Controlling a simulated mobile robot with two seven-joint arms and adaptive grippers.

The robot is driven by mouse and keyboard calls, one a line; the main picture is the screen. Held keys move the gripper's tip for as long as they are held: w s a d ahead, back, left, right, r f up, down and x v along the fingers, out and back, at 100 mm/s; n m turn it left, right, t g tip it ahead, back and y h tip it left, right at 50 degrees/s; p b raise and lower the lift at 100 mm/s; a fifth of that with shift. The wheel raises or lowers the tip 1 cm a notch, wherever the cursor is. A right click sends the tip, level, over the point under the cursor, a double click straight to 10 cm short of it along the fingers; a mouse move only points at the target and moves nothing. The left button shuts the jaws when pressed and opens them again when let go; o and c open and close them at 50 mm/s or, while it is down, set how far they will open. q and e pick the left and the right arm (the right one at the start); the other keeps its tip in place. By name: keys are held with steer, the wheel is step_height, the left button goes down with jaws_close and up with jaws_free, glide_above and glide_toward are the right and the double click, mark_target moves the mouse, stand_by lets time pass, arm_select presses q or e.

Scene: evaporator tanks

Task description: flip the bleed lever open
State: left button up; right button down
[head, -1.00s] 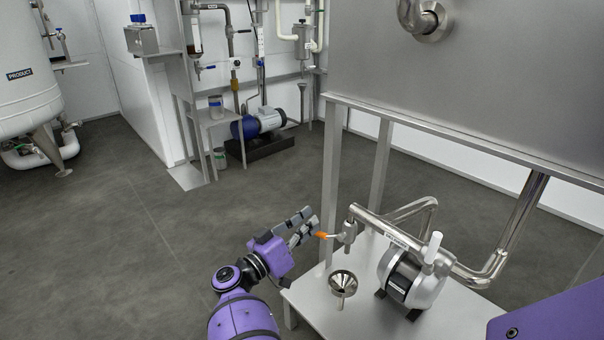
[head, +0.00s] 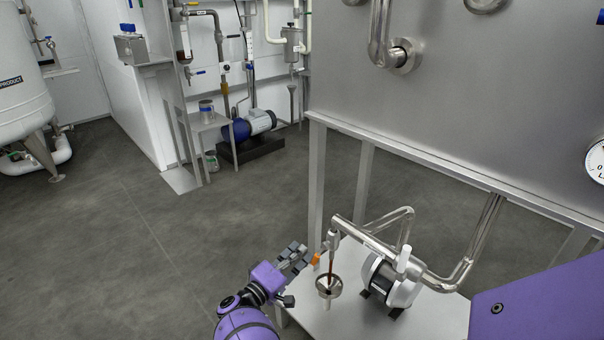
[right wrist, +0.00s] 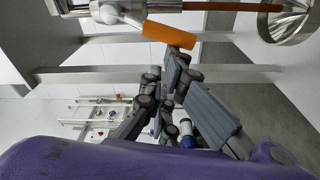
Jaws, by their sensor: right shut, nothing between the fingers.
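The bleed lever (head: 315,260) has an orange grip and sits on the small bleed valve (head: 331,240) at the pipe's end. It points down and to the left. A thin brown stream (head: 331,260) runs from the valve into the steel funnel (head: 328,288). My right gripper (head: 298,254) is shut and empty, close beside the lever on its left. In the right wrist view the orange grip (right wrist: 168,35) lies just beyond my fingertips (right wrist: 176,62); whether they touch it I cannot tell. My left gripper is not in view.
A white and black pump (head: 392,285) stands on the steel table (head: 350,318) right of the funnel, under steel pipes. A big steel tank (head: 450,110) rises behind. Open floor (head: 130,260) lies to the left.

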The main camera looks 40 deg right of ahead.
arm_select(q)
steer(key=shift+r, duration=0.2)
arm_select(e)
steer(key=shift+s+d+f, duration=0.1)
steer(key=shift+s+f, duration=0.65)
steer(key=shift+s, duration=0.2)
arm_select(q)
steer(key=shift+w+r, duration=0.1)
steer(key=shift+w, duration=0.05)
